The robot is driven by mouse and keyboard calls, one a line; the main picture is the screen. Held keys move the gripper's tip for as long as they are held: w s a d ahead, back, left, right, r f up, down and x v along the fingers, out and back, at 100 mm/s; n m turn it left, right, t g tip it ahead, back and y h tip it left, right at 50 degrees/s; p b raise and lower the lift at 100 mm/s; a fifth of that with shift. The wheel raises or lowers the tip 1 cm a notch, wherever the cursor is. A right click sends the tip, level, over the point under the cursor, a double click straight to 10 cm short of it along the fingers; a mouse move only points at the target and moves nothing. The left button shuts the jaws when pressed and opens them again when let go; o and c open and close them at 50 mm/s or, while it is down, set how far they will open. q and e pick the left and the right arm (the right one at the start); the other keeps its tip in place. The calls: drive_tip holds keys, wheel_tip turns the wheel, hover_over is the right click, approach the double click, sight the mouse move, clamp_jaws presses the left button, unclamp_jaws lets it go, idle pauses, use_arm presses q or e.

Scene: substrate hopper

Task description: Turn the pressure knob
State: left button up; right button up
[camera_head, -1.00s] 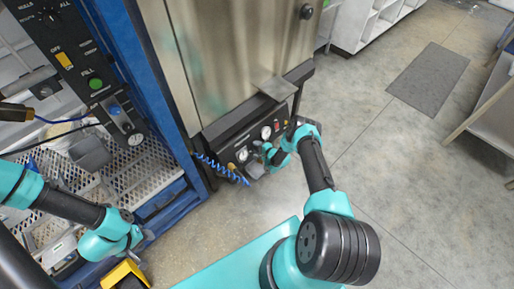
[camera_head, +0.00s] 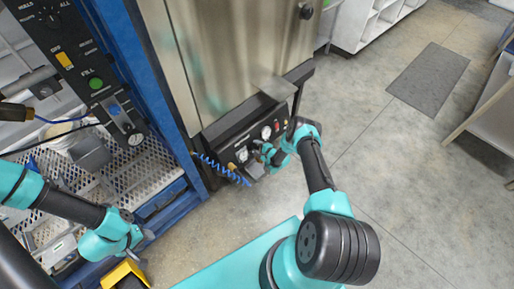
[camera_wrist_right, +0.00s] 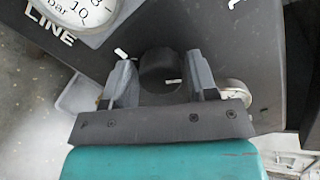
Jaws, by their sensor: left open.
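In the right wrist view a round black knob (camera_wrist_right: 160,70) with a small white mark sits on the dark panel (camera_wrist_right: 262,50). My right gripper (camera_wrist_right: 161,82) has one grey finger on each side of the knob. The gaps at the knob's sides are very narrow, and I cannot tell whether the fingers press on it. In the head view the right gripper (camera_head: 262,151) is at the front of the control panel, and the knob is hidden there. My left gripper (camera_head: 143,243) is open and empty at the lower left, beside the blue frame.
A blue coiled hose (camera_head: 222,168) hangs left of the panel. A yellow-and-black object (camera_head: 124,275) lies below the left gripper.

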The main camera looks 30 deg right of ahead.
drive_tip(key=shift+o, duration=1.1)
drive_tip(key=shift+s+d, duration=0.1)
drive_tip(key=shift+s, duration=0.05)
drive_tip(key=v, duration=1.7)
